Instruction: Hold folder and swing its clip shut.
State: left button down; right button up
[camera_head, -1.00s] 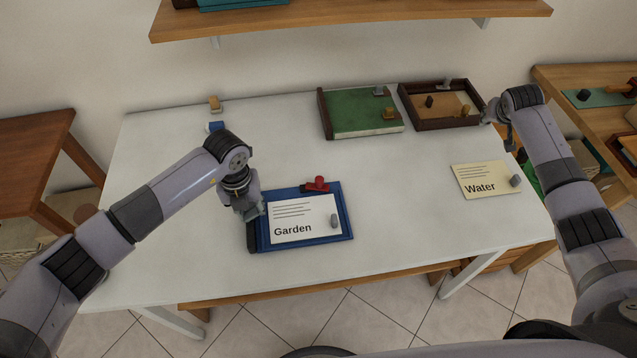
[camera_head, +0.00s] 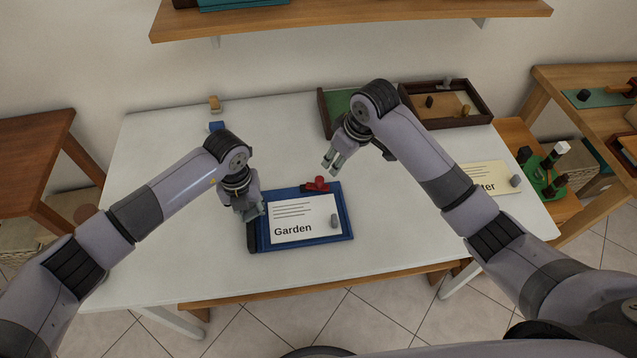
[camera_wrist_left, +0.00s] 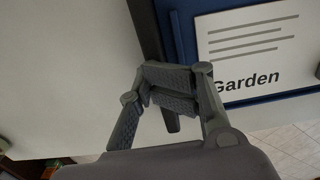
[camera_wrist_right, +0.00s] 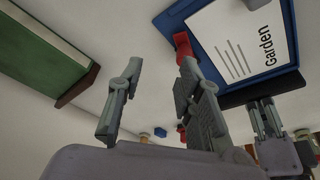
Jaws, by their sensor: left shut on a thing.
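The blue folder (camera_head: 344,207) lies on the white table with a white sheet (camera_head: 305,219) reading "Garden" on it. Its red clip (camera_head: 317,184) is at the far edge; whether the clip is open I cannot tell. My left gripper (camera_head: 252,213) is shut on the folder's dark left edge, which also shows in the left wrist view (camera_wrist_left: 146,35). My right gripper (camera_head: 333,166) is open and empty, above the table just beyond the clip. In the right wrist view, the red clip (camera_wrist_right: 183,43) shows beside one finger of my right gripper (camera_wrist_right: 160,75), partly hidden.
A cream "Water" card (camera_head: 486,170) lies at the right. Small blue and tan blocks (camera_head: 216,126) sit back left. The table's left side is clear.

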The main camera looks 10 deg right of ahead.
aim_at(320, 179)
jog(key=shift+n+g, duration=0.3)
jog(key=shift+n, duration=0.2)
jog(key=shift+s+a+f, duration=0.1)
jog(key=shift+a+f, duration=0.6)
jog(key=shift+f, duration=0.35)
jog(key=shift+a+f, duration=0.75)
jog(key=shift+f, duration=0.3)
jog(key=shift+s+a+f, duration=0.1)
jog(key=shift+a+f, duration=0.6)
jog(key=shift+f, duration=0.35)
jog(key=shift+c, duration=0.3)
grip_shut()
